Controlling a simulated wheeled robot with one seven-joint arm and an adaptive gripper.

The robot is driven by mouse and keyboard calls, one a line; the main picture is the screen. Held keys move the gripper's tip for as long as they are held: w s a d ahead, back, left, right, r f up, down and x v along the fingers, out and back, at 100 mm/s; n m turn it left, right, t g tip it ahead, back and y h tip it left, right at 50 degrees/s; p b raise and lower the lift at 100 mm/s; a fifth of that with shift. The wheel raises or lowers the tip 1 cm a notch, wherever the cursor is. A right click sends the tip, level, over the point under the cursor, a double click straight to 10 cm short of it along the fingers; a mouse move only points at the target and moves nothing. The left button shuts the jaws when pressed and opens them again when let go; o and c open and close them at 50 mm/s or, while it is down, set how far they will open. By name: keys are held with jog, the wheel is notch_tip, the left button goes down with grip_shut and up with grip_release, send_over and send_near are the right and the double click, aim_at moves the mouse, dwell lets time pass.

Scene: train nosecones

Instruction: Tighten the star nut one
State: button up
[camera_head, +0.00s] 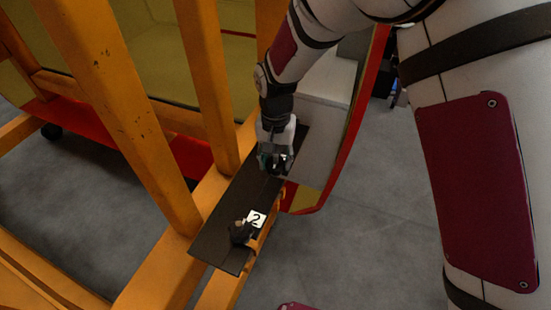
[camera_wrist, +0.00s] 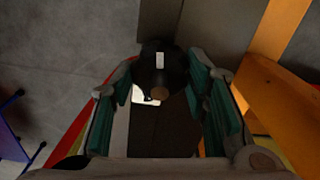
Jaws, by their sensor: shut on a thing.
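A dark metal plate (camera_head: 236,196) lies along an orange beam in the head view. My gripper (camera_head: 275,164) is at the far end of the plate, shut on a dark round star nut (camera_wrist: 162,66). In the wrist view the nut lies between my green finger pads (camera_wrist: 158,86). A white label (camera_wrist: 145,95) shows partly beside it, its number unreadable. The fingers hide most of this nut in the head view. A second dark star nut (camera_head: 240,231) stands at the near end, beside a white label marked "2" (camera_head: 256,219).
Orange frame posts (camera_head: 208,85) rise close to the left of my gripper. A light grey panel with a red and yellow edge (camera_head: 345,150) stands just right of it. Grey floor (camera_head: 350,245) is open at the lower right.

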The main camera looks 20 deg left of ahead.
jog(key=o, duration=1.1)
jog(key=shift+o, duration=0.2)
jog(key=shift+r, duration=0.1)
notch_tip(320, 180, up, 12)
jog(key=shift+f, duration=0.1)
